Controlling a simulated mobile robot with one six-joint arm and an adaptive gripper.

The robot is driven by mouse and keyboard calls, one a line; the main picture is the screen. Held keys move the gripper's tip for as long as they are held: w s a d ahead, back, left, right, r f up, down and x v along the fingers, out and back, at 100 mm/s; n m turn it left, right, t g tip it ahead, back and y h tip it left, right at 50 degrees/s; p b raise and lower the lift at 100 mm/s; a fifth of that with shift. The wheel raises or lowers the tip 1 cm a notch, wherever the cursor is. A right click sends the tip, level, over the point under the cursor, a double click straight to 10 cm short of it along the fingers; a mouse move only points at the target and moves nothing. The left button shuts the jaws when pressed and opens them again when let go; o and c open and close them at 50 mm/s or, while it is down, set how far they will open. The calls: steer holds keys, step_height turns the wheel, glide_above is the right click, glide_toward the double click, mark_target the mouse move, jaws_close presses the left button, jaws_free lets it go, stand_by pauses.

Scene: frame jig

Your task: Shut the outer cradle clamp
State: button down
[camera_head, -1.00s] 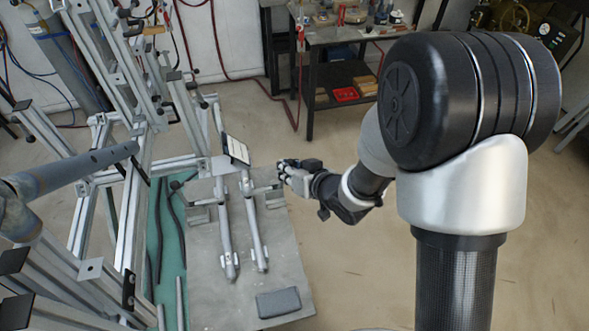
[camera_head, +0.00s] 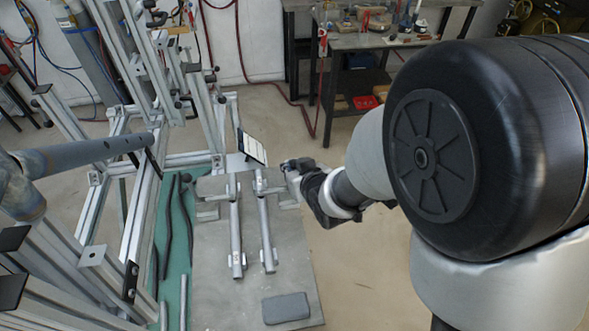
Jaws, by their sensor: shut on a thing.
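Two grey tubes lie side by side on the flat metal plate (camera_head: 215,245), the left tube (camera_head: 236,225) and the right tube (camera_head: 266,230). The outer cradle clamp (camera_head: 262,188) is at the far end of the right tube, with a small cradle bracket (camera_head: 287,196) beside it. My gripper (camera_head: 287,170) is right at this clamp, on its right side, and is shut on what seems to be its handle. The fingers are small and the grasped part is mostly hidden.
A tilted tablet-like panel (camera_head: 251,147) stands just behind the clamp. An aluminium frame (camera_head: 130,190) fills the left side. A grey block (camera_head: 286,308) lies on the plate's near end. A workbench (camera_head: 370,42) stands behind. The floor right of the plate is clear.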

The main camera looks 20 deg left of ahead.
steer(key=shift+s, duration=0.1)
steer(key=c, duration=1.7)
jaws_free()
steer(key=shift+a, duration=0.15)
steer(key=v, duration=0.7)
steer(key=shift+s+d+r, duration=0.1)
steer(key=shift+s+d, duration=0.05)
steer(key=shift+d, duration=0.05)
